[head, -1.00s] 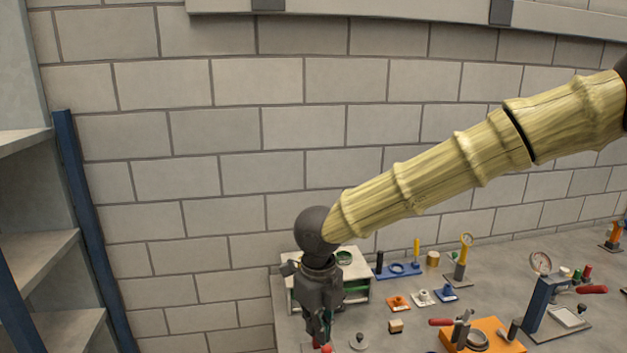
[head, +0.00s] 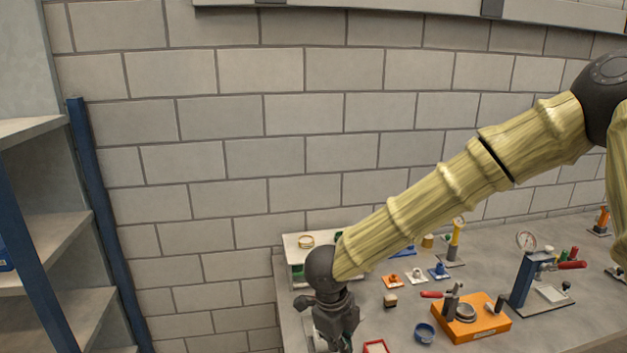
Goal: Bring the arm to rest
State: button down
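My arm (head: 420,205), with a bamboo-like yellow-green surface, slopes down from the dark elbow joint at the upper right to a dark round wrist joint. My gripper (head: 337,335) hangs below this wrist, over the left part of the grey workbench (head: 390,330). Its lower end is at the bottom edge of the head view, so I cannot see whether its fingers are open or shut, or whether they hold anything.
A white-topped box (head: 296,243) stands behind my wrist. A shelf (head: 45,215) with blue posts is at the left.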

jog(key=s+d+f+n+t, duration=0.1)
jog(key=s+d+f+n, duration=0.1)
jog(key=d+f+n, duration=0.35)
jog(key=s+d+f+n+h, duration=0.1)
jog(key=s+d+f+n, duration=0.15)
jog(key=f, duration=0.65)
jog(key=s+d+f+n+t, duration=0.1)
jog(key=s+d+f+n, duration=0.25)
jog(key=f, duration=0.35)
jog(key=s+d+f+n+g+y, duration=0.1)
jog(key=s+d+f+n, duration=0.1)
jog(key=s+f+n, duration=0.35)
jog(key=s+d+f+n+g+y, duration=0.1)
jog(key=s+d+f+n, duration=0.15)
jog(key=s, duration=0.65)
jog(key=s+d+f+n+g+y, duration=0.1)
jog(key=s+f+n, duration=0.2)
jog(key=s+n, duration=0.35)
notch_tip(320, 180, down, 12)
jog(key=m+b, duration=0.1)
jog(key=b, duration=1.1)
jog(key=shift+s, duration=0.45)
